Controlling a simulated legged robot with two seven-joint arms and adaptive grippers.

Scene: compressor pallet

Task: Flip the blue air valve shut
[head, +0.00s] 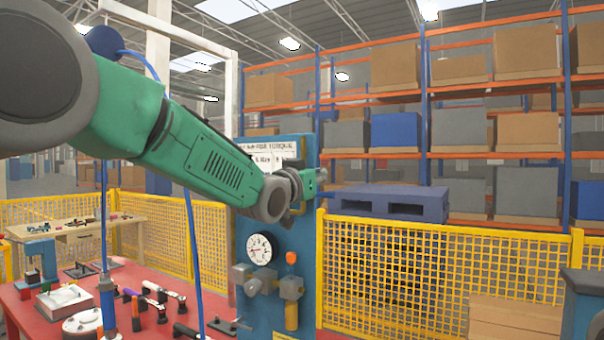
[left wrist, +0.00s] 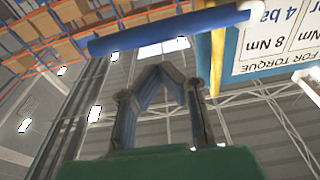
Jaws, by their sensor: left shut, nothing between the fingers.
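The blue valve lever (left wrist: 165,32) shows in the left wrist view as a long blue bar across the top, with a pale end at right by a yellow pipe (left wrist: 217,62). My left gripper (left wrist: 165,72) is shut and empty, its tips just below the lever in that picture with a visible gap. In the head view my left gripper (head: 311,183) is in front of the upper part of the blue panel (head: 262,212). My right gripper is in neither view.
A round gauge (head: 259,249) and an orange-tipped fitting (head: 291,258) sit lower on the panel. A red table (head: 140,275) with several tools is at left. Yellow mesh fencing (head: 440,262) and loaded racks stand behind. A blue hose (head: 190,225) hangs near my arm.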

